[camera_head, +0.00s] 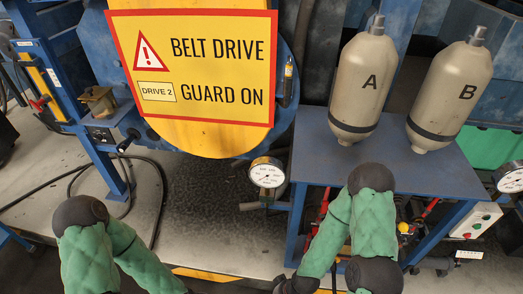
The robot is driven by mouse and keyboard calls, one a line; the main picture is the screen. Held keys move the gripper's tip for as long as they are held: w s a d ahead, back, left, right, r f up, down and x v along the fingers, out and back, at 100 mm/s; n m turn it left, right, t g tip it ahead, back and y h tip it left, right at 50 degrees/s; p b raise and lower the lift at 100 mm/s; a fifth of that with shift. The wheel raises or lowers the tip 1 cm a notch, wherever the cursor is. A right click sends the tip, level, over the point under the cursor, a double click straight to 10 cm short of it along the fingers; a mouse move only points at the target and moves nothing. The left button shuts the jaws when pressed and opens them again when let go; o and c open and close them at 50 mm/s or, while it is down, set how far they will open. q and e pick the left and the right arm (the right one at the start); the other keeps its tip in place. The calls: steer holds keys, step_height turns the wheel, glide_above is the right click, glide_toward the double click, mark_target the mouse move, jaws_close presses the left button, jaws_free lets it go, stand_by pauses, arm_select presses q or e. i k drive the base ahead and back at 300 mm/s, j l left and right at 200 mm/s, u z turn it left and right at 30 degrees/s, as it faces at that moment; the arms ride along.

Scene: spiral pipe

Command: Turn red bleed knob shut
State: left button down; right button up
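I cannot single out the red bleed knob with certainty. Small red parts (427,209) show under the blue bench on the right, partly hidden by my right arm, and their shape is too small to tell. Another red piece (40,103) is on the equipment at the far left. A round white pressure gauge (267,173) stands left of the bench on a pipe. My two green-sleeved arms come in at the bottom, one at the lower left and one in front of the bench. Neither gripper's fingers show.
Two beige cylinders, A (362,82) and B (452,90), stand on the blue bench (430,172). A yellow belt guard sign (192,65) is at the upper left. A push-button box (476,220) and another gauge (511,178) are at right. Black cables (60,180) lie on the left floor.

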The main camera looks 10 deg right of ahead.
mark_target(315, 230)
steer(key=k+l+z, duration=0.15)
steer(key=z, duration=1.2)
